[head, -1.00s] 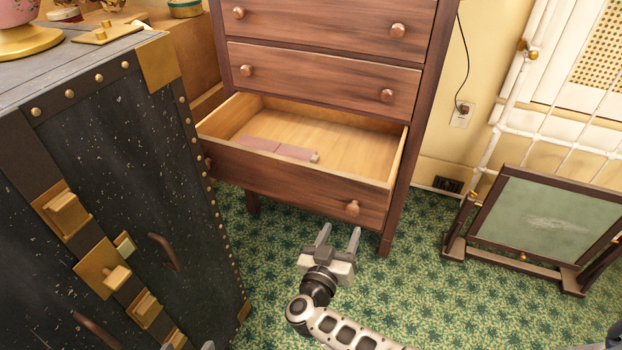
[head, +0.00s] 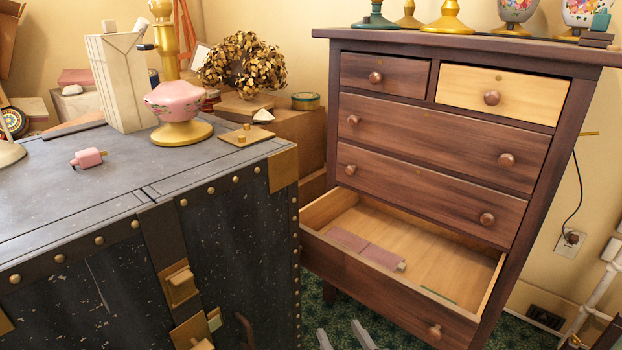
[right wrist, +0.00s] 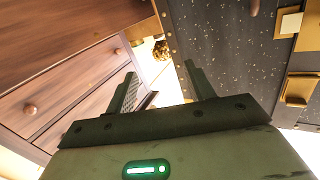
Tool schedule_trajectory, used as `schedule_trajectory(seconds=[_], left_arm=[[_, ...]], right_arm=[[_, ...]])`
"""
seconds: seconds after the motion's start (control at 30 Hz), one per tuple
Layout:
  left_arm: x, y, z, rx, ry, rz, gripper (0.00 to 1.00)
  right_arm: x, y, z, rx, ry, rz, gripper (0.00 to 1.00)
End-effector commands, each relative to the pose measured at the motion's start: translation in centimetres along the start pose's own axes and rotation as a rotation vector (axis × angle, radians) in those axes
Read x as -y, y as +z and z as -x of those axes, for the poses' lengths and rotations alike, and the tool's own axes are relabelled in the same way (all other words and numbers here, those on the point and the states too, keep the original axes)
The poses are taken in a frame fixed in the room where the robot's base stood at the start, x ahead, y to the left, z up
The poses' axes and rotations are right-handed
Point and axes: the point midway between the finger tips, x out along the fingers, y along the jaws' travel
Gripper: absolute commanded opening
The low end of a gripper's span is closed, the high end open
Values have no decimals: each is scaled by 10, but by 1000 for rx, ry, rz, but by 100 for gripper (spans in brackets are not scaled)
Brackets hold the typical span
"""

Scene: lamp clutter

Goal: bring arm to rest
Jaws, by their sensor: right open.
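My right gripper (head: 345,338) shows only by its two fingertips at the bottom edge of the head view. It is low in front of the open bottom drawer (head: 440,267), apart from it. In the right wrist view the right gripper (right wrist: 160,85) is open, with nothing between its fingers. The wrist view has the dresser on the left and the dark trunk on the right. My left gripper is not in view.
The dresser (head: 430,136) has its bottom drawer pulled out, with pinkish flat items (head: 365,246) inside. The black trunk (head: 235,240) stands to the left, carrying a pink lamp base (head: 174,100) and a small pink object (head: 90,158). Green carpet (head: 514,335) lies at the bottom right.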

Motion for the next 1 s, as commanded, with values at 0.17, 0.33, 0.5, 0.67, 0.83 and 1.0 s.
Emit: schedule_trajectory(seconds=[0.17, 0.33, 0.5, 0.67, 0.83, 1.0], left_arm=[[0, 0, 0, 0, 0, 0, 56], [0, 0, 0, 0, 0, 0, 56], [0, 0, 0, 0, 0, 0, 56], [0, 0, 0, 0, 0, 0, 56], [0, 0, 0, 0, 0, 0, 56], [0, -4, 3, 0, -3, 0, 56]], right_arm=[[26, 9, 52, 290, -209, 25, 53], [10, 26, 113, 624, -197, 52, 53], [-15, 32, 162, 849, -93, 52, 53], [-36, 30, 201, 1004, 23, 40, 53], [-54, 24, 238, 1128, 149, 20, 53], [-63, 15, 258, 1181, 232, 3, 53]])
